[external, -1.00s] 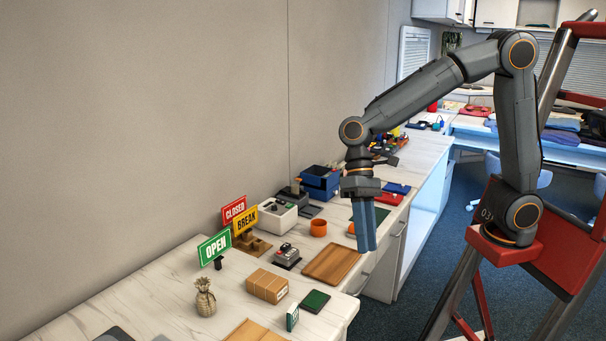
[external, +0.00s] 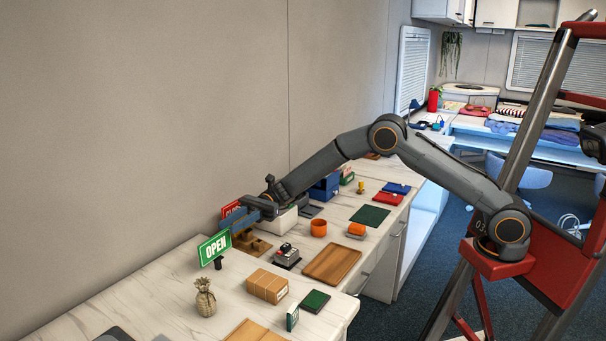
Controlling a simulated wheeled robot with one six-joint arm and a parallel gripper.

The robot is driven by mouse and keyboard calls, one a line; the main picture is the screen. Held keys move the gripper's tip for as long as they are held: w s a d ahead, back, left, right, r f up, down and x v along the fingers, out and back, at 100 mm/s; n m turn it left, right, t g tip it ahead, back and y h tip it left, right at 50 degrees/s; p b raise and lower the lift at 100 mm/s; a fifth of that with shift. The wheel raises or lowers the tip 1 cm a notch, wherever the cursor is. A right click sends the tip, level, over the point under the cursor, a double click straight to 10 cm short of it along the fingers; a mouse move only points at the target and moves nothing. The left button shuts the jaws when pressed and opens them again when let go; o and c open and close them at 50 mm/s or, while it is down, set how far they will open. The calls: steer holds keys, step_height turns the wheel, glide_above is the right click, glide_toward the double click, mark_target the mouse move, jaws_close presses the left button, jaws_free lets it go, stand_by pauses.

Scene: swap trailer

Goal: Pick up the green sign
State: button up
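The green OPEN sign (external: 214,248) stands upright on a small dark stand on the white counter, near the wall. My gripper (external: 238,224) reaches in from the right, with its blue fingers pointing left, just above and behind the green sign's right edge. Whether the fingers touch the sign is not clear. The red CLOSED sign (external: 231,211) shows partly behind the fingers. The yellow BREAK sign is almost wholly hidden by my gripper. The gap between the fingers cannot be made out.
A wooden base (external: 255,247) sits under the gripper. A pineapple figure (external: 205,297), a cardboard box (external: 267,286), a grey device (external: 287,257), an orange cup (external: 318,228) and a wooden board (external: 332,263) stand nearby. The counter left of the green sign is clear.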

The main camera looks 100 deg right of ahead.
mark_target(217, 257)
step_height(217, 257, down, 4)
steer(key=shift+r, duration=0.15)
steer(key=shift+f, duration=0.25)
steer(key=shift+f+p+x, duration=0.15)
steer(key=shift+p+x, duration=0.2)
steer(key=shift+x, duration=1.6)
steer(key=shift+f+p+x, duration=0.15)
steer(key=shift+p+x, duration=0.2)
steer(key=shift+x, duration=1.6)
steer(key=shift+d, duration=0.1)
jaws_close()
